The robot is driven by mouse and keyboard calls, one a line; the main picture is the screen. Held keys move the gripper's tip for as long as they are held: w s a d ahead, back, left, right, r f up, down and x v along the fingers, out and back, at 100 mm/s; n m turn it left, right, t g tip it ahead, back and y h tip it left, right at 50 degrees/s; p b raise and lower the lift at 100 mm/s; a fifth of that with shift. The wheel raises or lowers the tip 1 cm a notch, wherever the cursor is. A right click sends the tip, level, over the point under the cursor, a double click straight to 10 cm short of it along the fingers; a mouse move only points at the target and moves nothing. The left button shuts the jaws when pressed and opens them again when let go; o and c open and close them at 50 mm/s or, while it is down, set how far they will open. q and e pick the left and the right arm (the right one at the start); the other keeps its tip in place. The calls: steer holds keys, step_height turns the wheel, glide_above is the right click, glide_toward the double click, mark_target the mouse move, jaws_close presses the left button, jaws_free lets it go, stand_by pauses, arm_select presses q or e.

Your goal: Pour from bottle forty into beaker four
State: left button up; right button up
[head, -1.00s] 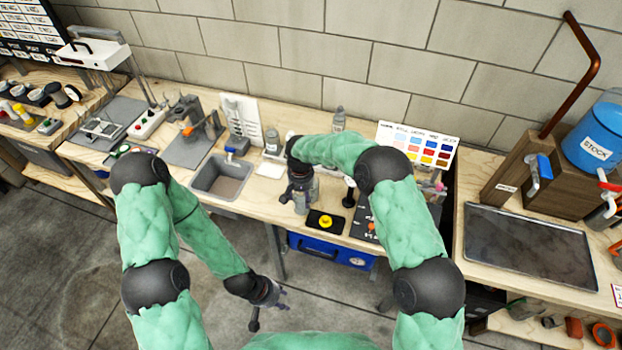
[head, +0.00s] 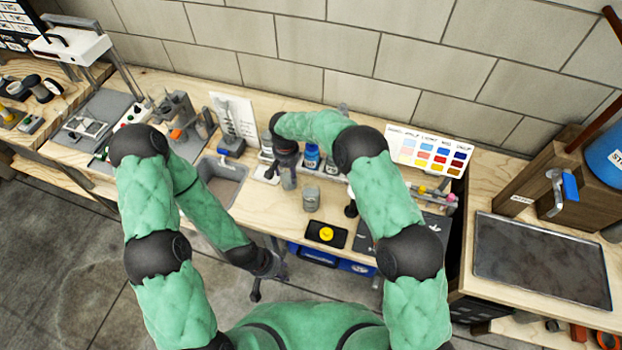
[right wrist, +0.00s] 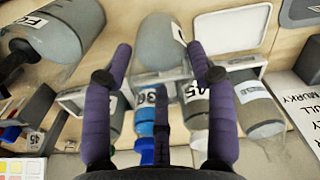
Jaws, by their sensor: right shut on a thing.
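My right gripper (head: 281,170) is over the bench, just right of the sink, shut on a grey, see-through vessel, probably a bottle. In the right wrist view my right gripper (right wrist: 160,50) has this vessel (right wrist: 163,45) between its purple fingers; its label is turned and I cannot read it. A grey jar-like vessel (head: 311,199) stands on the bench to the right, probably the beaker; in the right wrist view it shows at upper left (right wrist: 70,30), its label starting with "F". My left gripper (head: 270,272) is open and empty, low in front of the bench.
A rack holds several labelled bottles, including a blue one (head: 311,156). A sink (head: 222,180) is at left. A colour chart (head: 428,151) stands behind. A white tray (right wrist: 235,28) is close to the held vessel.

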steer(key=shift+s+r, duration=0.1)
steer(key=shift+r, duration=0.05)
steer(key=shift+d, duration=0.15)
